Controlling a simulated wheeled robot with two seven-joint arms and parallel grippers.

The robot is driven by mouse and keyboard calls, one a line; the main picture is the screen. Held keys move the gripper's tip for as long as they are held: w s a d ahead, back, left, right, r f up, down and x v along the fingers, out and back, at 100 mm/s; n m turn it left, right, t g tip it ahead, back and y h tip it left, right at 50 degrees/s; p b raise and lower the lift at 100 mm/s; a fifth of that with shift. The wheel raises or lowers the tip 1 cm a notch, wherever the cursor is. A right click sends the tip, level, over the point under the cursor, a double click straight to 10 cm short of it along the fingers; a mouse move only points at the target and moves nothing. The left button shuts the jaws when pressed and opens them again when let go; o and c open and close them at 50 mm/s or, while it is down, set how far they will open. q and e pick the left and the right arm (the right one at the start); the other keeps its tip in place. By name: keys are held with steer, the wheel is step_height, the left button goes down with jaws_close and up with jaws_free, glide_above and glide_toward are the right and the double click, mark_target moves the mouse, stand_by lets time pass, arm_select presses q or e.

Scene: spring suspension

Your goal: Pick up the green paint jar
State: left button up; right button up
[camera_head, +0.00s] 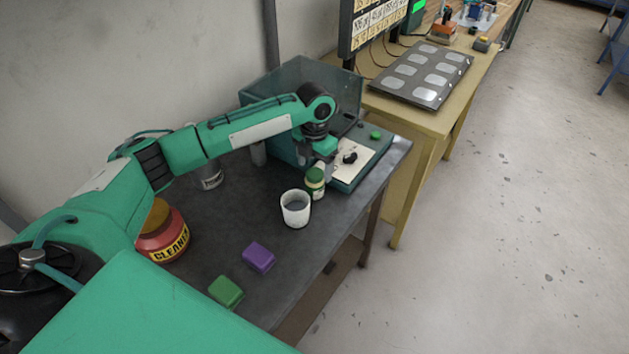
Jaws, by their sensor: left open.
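The green paint jar (315,182) is small, with a green cap and a pale band. It stands upright on the dark table beside a teal machine. My left gripper (319,168) is open and points down at the top of the jar. The fingers are small here, and I cannot tell if they touch the jar. My left arm comes in from the left over the table. My right gripper is not in view.
A white cup (295,209) stands just in front of the jar. The teal machine (345,183) is close behind it. A purple block (258,257), a green block (226,292) and a red cleaner tub (165,240) are nearer. The table's middle is clear.

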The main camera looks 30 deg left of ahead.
mark_target(315, 172)
arm_select(q)
steer(key=shift+f, duration=0.4)
steer(key=shift+f+p, duration=0.5)
steer(key=shift+f, duration=0.05)
step_height(315, 172, down, 4)
steer(key=shift+r+p, duration=0.25)
steer(key=shift+p, duration=0.45)
steer(key=shift+w+f, duration=0.1)
steer(key=shift+f, duration=0.3)
steer(key=shift+c, duration=0.4)
steer(key=shift+r, duration=0.1)
steer(key=c, duration=1.1)
steer(key=shift+r, duration=0.1)
